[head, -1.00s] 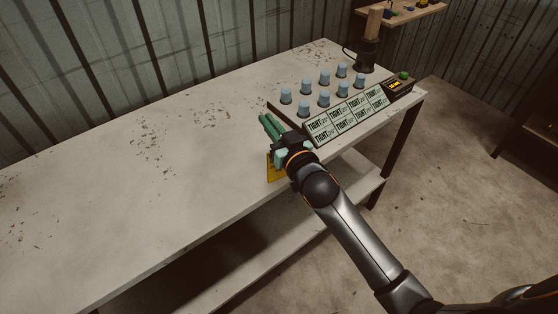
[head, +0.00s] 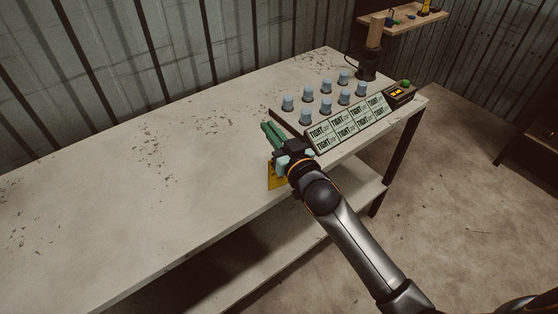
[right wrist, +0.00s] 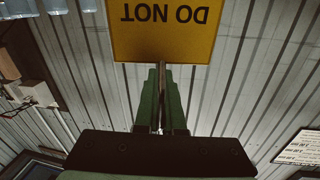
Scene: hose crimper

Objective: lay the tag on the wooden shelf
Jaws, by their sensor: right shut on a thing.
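The tag is a yellow plate with dark lettering. In the right wrist view the tag (right wrist: 165,40) reads "DO NOT" upside down, and the green fingers of my right gripper (right wrist: 162,75) are shut on its edge. In the head view my right gripper (head: 268,130) is at the bench's front edge, left of the labelled panel. The tag (head: 275,178) shows there partly, hanging below the hand. The wooden shelf (head: 385,15) is at the top right, well away from the gripper and partly cut off by the frame. My left gripper is out of view.
The light bench (head: 120,190) is bare on its left. A "TIGHT" panel (head: 345,125) with several blue-capped pegs, a small display box (head: 399,92) and a dark upright device (head: 367,65) stand on its right end. Small items, one yellow (head: 426,6), sit on the shelf.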

